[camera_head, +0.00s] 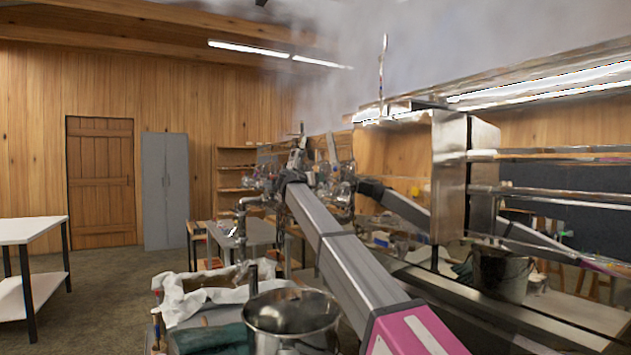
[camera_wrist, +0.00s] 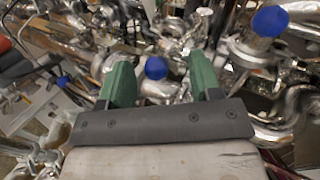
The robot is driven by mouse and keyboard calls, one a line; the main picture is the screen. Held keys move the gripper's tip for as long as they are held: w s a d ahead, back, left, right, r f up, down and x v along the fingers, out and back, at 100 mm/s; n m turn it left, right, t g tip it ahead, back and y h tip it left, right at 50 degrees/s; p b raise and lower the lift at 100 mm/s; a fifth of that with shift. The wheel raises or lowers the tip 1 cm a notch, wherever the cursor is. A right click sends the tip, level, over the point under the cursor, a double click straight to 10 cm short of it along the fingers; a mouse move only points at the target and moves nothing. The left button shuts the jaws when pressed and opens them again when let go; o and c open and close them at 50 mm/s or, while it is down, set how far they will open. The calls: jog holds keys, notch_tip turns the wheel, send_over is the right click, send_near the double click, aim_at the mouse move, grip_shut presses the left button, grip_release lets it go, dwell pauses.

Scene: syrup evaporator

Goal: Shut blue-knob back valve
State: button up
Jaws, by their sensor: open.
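In the wrist view, my gripper (camera_wrist: 158,80) is open, with its two green fingers spread apart. A small blue knob (camera_wrist: 156,67) shows between the fingers, over shiny metal pipework. I cannot tell how far it lies beyond the fingertips, and nothing is held. A second, larger-looking blue knob (camera_wrist: 269,21) sits on a metal pipe at the upper right, outside the right finger. In the head view, my arm reaches away toward a cluster of pipes and valves (camera_head: 335,178); the knobs and fingertips are too small to make out there.
A shiny evaporator body (camera_head: 450,165) runs along the right of my arm. A metal pot (camera_head: 292,312) and a crumpled white cloth (camera_head: 205,290) are close in front. Curved pipes (camera_wrist: 285,110) crowd the right of the gripper. Open floor (camera_head: 110,285) lies to the left.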

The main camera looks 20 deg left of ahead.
jog(key=v, duration=0.9)
jog(key=shift+s, duration=0.1)
jog(key=shift+c, duration=0.6)
jog(key=shift+w+a+m+g+h, duration=1.05)
jog(key=shift+a+m+g+h, duration=0.75)
jog(key=shift+h, duration=1.3)
jog(key=shift+m, duration=0.3)
jog(key=x, duration=1)
jog(key=shift+w+a+r, duration=0.1)
jog(key=shift+w+r, duration=0.1)
jog(key=shift+w, duration=0.1)
